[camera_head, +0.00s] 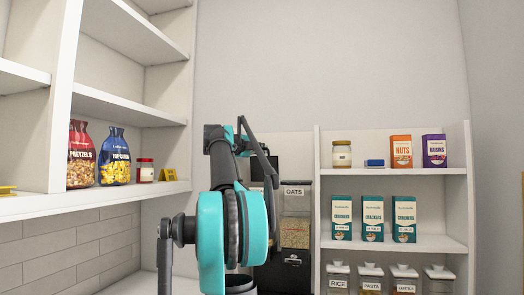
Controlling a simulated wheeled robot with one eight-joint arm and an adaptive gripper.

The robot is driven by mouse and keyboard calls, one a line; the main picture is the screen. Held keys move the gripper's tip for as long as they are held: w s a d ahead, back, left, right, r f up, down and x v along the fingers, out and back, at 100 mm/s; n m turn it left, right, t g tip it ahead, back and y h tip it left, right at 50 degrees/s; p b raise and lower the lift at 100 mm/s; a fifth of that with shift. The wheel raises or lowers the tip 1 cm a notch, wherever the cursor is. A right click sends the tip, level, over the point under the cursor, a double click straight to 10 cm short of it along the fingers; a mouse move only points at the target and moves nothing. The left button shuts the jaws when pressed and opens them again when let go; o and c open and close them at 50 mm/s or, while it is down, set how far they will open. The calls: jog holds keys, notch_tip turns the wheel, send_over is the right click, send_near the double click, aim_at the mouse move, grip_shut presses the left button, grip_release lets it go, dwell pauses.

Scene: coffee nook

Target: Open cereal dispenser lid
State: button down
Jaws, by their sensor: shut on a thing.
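The cereal dispenser has clear bins on a black base (290,272). Its right bin (295,222) is labelled OATS, holds tan grain and has a dark flat top. The bin to its left is mostly hidden by my arm. A dark upright piece (272,160), which looks like that bin's lid tilted up, shows just behind my arm. My gripper (268,178) is dark, partly hidden, and reaches to the top of this left bin. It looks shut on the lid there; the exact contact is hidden.
White shelves at right hold a jar (342,154), nuts (401,151) and raisins (434,151) boxes, several teal boxes (373,219) and lidded containers (404,281). Left shelves hold a pretzel bag (81,155), a blue bag (114,157) and a red-lidded jar (145,170).

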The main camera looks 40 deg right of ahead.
jog(key=shift+s+a+f, duration=0.4)
jog(key=shift+s+a, duration=0.3)
jog(key=shift+a, duration=0.15)
jog(key=c, duration=1.9)
grip_release()
jog(key=shift+w+d, duration=0.1)
jog(key=v, duration=1.2)
